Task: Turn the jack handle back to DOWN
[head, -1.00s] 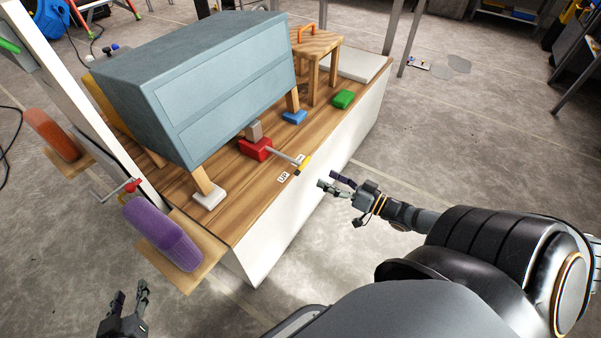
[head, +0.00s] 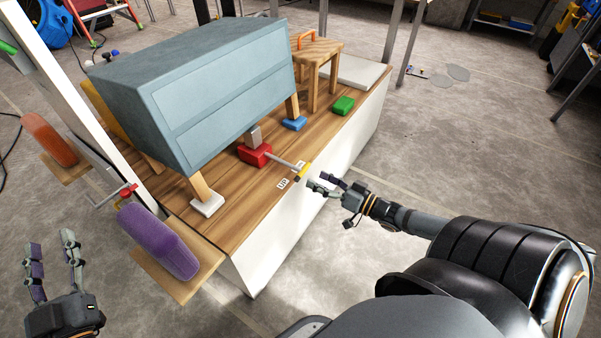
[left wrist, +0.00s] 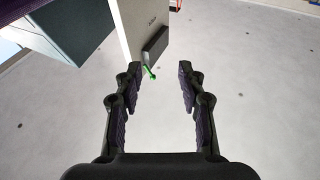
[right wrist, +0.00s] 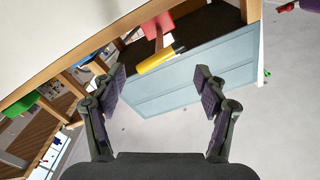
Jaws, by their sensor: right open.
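The red jack (head: 255,154) sits on the wooden bench top under the grey-blue cabinet (head: 205,90), with a block on it. Its metal handle ends in a yellow grip (head: 304,171) at the bench's front edge, close to the UP label (head: 283,183). A second label beside the grip is partly hidden. My right gripper (head: 320,184) is open and empty, just in front of the yellow grip and apart from it. In the right wrist view the yellow grip (right wrist: 160,58) lies beyond the open fingers. My left gripper (head: 52,255) is open and empty at the lower left.
A purple padded piece (head: 158,241) on a board is at the near left end. The floor in front of the bench is clear.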

